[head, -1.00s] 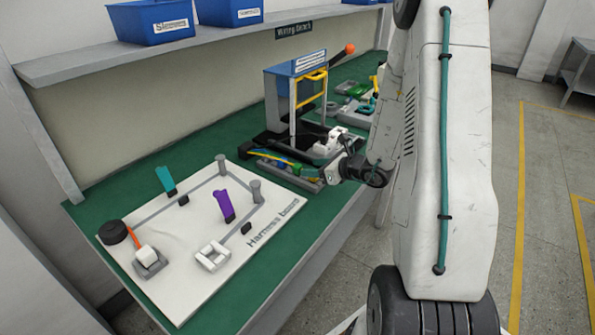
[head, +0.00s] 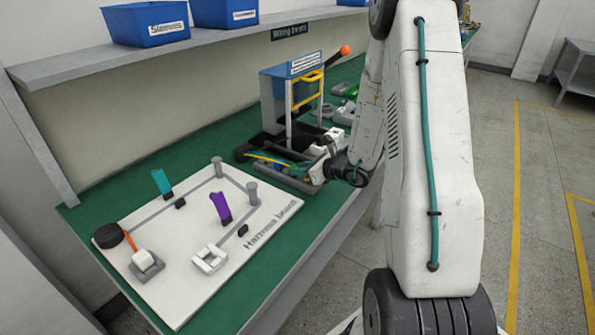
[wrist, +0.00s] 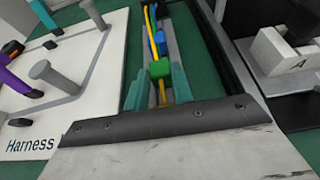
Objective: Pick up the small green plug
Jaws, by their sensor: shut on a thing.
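The small green plug (wrist: 159,69) shows in the wrist view, at the end of a yellow wire and between the two teal fingers of my gripper (wrist: 158,78). My gripper is shut on it. A blue plug (wrist: 160,43) lies just beyond it in the same grey channel. In the head view my gripper (head: 320,172) is low at the front of the press-like fixture (head: 291,95), by the tray with the coloured wires (head: 270,160). The green plug cannot be made out there.
The white harness board (head: 190,285) with pegs, a teal clip (head: 161,182) and a purple clip (head: 220,207) lies to the left. A white block marked A (wrist: 280,55) is on the right in the wrist view. A shelf with blue bins (head: 145,23) runs behind.

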